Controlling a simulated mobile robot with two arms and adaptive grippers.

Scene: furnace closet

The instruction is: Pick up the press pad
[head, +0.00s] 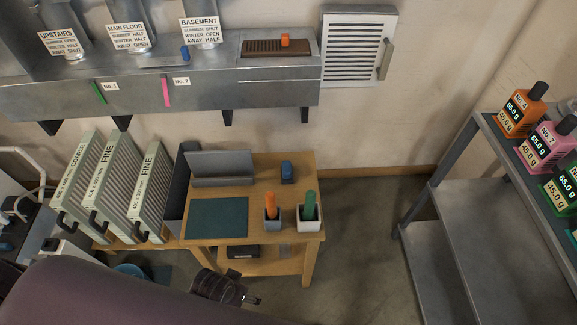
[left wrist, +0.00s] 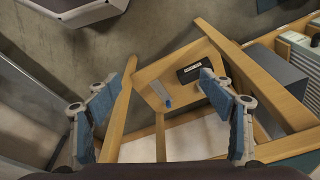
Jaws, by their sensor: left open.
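No object is marked as the press pad. A small blue block (head: 287,172) stands at the back right of the wooden table and may be it; I cannot tell. My left gripper (head: 228,288) is low in front of the table in the head view. The box also shows in the head view (head: 243,251). My right gripper is not in view.
The table holds a teal mat (head: 217,217), a grey stand (head: 222,168), and two cups (head: 272,222) (head: 308,222) with orange and green handles. Several filters (head: 115,190) lean at left. A metal rack (head: 480,235) with bottles stands right; the floor between is clear.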

